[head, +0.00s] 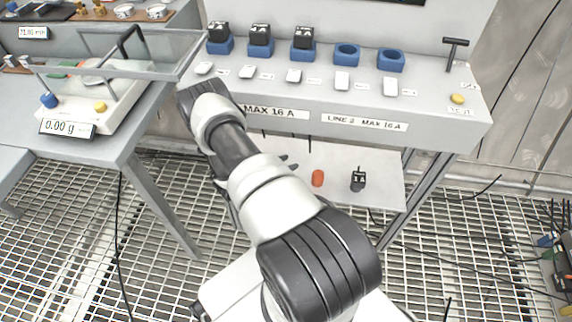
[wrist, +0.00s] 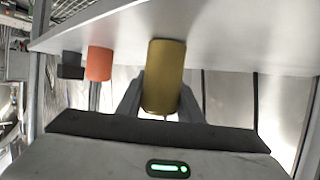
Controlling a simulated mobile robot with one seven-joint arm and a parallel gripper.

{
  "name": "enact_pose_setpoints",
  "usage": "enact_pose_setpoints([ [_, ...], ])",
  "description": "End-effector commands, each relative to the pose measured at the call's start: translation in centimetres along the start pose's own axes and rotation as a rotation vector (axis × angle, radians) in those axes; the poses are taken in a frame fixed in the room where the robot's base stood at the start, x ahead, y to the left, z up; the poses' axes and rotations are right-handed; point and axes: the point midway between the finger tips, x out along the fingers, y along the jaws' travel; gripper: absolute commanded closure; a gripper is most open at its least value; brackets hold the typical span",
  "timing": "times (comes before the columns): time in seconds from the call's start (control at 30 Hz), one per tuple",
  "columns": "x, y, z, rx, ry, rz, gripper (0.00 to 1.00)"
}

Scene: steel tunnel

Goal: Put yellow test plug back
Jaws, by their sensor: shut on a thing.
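In the wrist view, my gripper (wrist: 161,98) is shut on the yellow test plug (wrist: 164,72), with one grey finger on each side of it. The plug's far end meets or nearly meets the pale lower shelf (wrist: 235,40); I cannot tell whether it is seated there. In the head view, this lower shelf (head: 384,194) lies under the bench, and my arm hides the yellow plug and most of my gripper.
An orange plug (head: 317,178) and a black plug marked 1A (head: 358,180) stand on the lower shelf. The bench above (head: 420,105) carries blue sockets, several holding black blocks. A scale (head: 85,112) sits at left. Cables lie on the grating.

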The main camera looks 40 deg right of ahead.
Motion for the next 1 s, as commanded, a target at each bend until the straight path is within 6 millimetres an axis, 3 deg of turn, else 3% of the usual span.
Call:
enact_pose_setpoints([
  [0.23,0.1,0.0,0.3,0.000,0.001,-0.001,0.95],
  [0.27,0.1,0.0,0.2,0.001,0.000,-0.001,0.62],
  [0.37,0.1,0.0,0.2,0.000,0.000,0.000,0.48],
  [0.73,-0.3,0.0,-0.2,-0.001,-0.001,-0.001,0.48],
  [1.0,-5.5,-0.1,-0.3,-0.001,-0.001,-0.004,0.48],
])
